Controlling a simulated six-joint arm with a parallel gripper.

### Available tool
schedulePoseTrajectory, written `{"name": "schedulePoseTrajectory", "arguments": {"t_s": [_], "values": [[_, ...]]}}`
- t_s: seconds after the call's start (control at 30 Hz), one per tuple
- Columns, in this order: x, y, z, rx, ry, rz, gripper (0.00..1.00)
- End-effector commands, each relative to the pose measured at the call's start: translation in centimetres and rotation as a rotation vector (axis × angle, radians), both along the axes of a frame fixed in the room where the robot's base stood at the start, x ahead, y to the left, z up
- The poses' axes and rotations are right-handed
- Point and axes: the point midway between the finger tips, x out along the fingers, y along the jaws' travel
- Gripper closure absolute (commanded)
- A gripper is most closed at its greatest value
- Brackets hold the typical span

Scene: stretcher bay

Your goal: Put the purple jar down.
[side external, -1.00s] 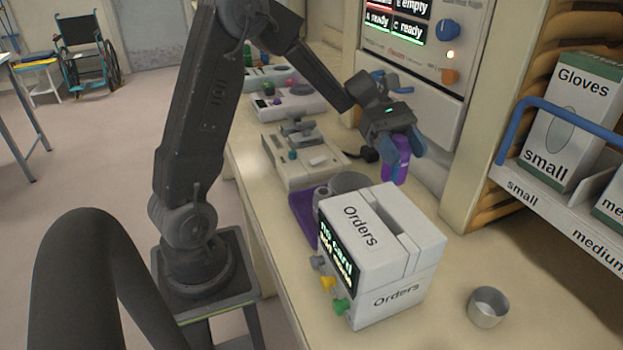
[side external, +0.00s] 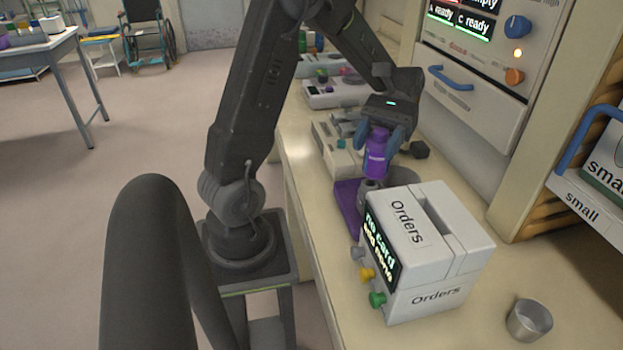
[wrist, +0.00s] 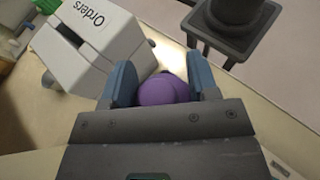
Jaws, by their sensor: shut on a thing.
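The purple jar (side external: 376,160) is held roughly upright between the blue fingers of my gripper (side external: 380,146) in the side external view. My gripper is shut on its upper part. The jar hangs over or just behind a purple pad (side external: 346,207) with a small grey part (side external: 368,187) on it. I cannot tell whether the jar's base touches anything. In the wrist view the jar (wrist: 163,90) shows as a rounded purple shape between the two fingers of my gripper (wrist: 163,75).
A white Orders box (side external: 428,255) stands close in front of the pad and hides part of it; it also shows in the wrist view (wrist: 90,50). A metal cup (side external: 529,320) is at the front right. Grey devices (side external: 335,145) stand behind. A blue-handled drawer (side external: 470,105) is at right.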

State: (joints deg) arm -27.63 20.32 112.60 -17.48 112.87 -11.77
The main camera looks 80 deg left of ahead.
Motion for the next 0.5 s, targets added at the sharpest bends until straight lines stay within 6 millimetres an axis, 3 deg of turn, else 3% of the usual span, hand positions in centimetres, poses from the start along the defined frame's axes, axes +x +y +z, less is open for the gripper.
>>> {"name": "schedulePoseTrajectory", "arguments": {"t_s": [0.27,0.5], "values": [[-6.0,4.5,-1.0,0.003,-0.001,-0.496,0.73],[-11.2,9.1,-0.7,0.005,-0.003,-0.964,0.73]]}}
